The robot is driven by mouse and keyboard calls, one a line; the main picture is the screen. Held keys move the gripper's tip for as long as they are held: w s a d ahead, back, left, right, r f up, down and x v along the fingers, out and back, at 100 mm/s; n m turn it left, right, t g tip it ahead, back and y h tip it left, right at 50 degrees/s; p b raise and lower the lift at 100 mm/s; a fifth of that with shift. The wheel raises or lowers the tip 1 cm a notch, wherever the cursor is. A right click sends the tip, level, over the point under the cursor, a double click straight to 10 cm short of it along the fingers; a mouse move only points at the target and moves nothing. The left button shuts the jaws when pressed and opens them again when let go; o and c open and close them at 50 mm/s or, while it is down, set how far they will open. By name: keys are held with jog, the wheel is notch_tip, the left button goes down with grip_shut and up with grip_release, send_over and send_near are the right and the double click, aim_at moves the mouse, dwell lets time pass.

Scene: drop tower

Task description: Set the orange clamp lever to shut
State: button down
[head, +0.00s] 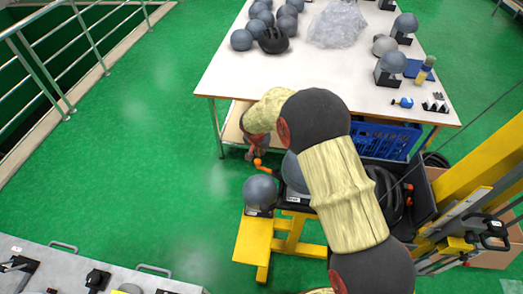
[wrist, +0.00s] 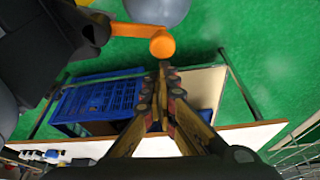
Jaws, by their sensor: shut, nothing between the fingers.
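The orange clamp lever (head: 263,167) shows in the head view just below the end of my arm, beside a grey ball. In the wrist view the orange lever (wrist: 130,31) runs sideways from a dark clamp body to a round orange knob. My gripper (wrist: 165,70) is shut and empty, with its fingertips just below the knob in the picture. I cannot tell whether they touch it. In the head view my gripper (head: 251,153) is small and partly hidden by my arm, which also covers part of the clamp.
A grey ball (head: 260,192) sits on a yellow stand (head: 254,240). A white table (head: 270,75) with several grey balls and helmets is behind. A blue crate (head: 385,139) stands under it. A yellow tower post (head: 480,180) is at right. Green floor is clear at left.

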aim_at(256, 161)
jog(key=shift+s+a+r+n+y+p, duration=0.1)
jog(key=shift+s+a+n+y+p, duration=0.15)
jog(key=shift+s+n, duration=0.3)
jog(key=shift+s+a+n+y+p, duration=0.15)
jog(key=shift+s+a+n+p, duration=0.2)
jog(key=shift+n, duration=0.3)
jog(key=shift+s+a+n+b, duration=0.25)
jog(key=shift+n+b, duration=0.05)
jog(key=shift+n, duration=0.1)
jog(key=shift+s+a+f+b, duration=0.15)
jog(key=shift+s+f+b, duration=0.05)
jog(key=shift+s+b, duration=0.3)
jog(key=shift+w, duration=0.1)
jog(key=shift+r, duration=0.1)
